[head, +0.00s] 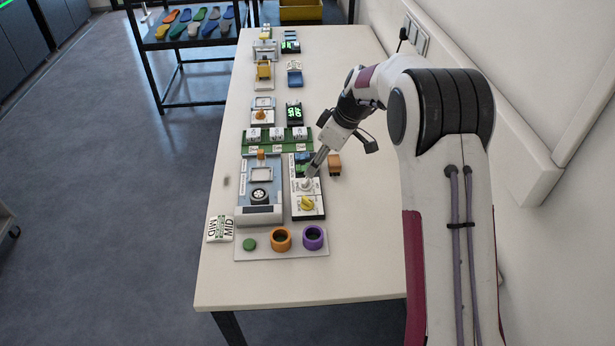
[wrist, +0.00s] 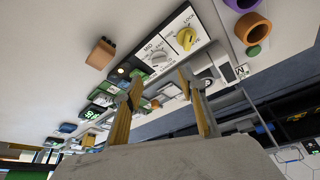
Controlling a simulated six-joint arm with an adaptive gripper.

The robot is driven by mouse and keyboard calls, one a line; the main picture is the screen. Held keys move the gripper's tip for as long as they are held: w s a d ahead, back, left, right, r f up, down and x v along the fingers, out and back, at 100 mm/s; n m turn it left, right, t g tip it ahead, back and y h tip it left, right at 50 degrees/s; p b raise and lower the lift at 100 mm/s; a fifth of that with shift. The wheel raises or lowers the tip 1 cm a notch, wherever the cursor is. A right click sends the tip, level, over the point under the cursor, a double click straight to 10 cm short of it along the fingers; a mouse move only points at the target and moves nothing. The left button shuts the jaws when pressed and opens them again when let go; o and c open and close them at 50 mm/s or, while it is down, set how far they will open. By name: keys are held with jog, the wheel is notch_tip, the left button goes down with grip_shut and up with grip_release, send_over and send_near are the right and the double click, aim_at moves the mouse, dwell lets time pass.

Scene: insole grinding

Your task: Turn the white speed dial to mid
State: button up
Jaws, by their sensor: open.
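The white speed dial (head: 306,185) sits on the white-faced control panel (head: 316,211), above the yellow knob (head: 307,203). In the wrist view the dial (wrist: 159,58) is a pale round knob with printed marks around it, beside the yellow knob (wrist: 187,39). Its exact pointing direction is too small to read. My gripper (head: 312,172) is over the panel, its tips close to the dial in the head view. In the wrist view my gripper (wrist: 160,79) has its two fingers apart with nothing between them. Whether the fingertips touch the dial cannot be told.
A grey-blue machine (head: 259,207) stands left of the panel. A small brown block (head: 335,164) lies to its right. An orange ring (head: 281,238) and a purple ring (head: 313,237) stand in front. A card reading MID (head: 220,229) is at the left table edge.

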aim_at(306, 180)
jog(key=shift+f, duration=0.1)
jog(key=shift+x, duration=3.8)
jog(key=c, duration=1.1)
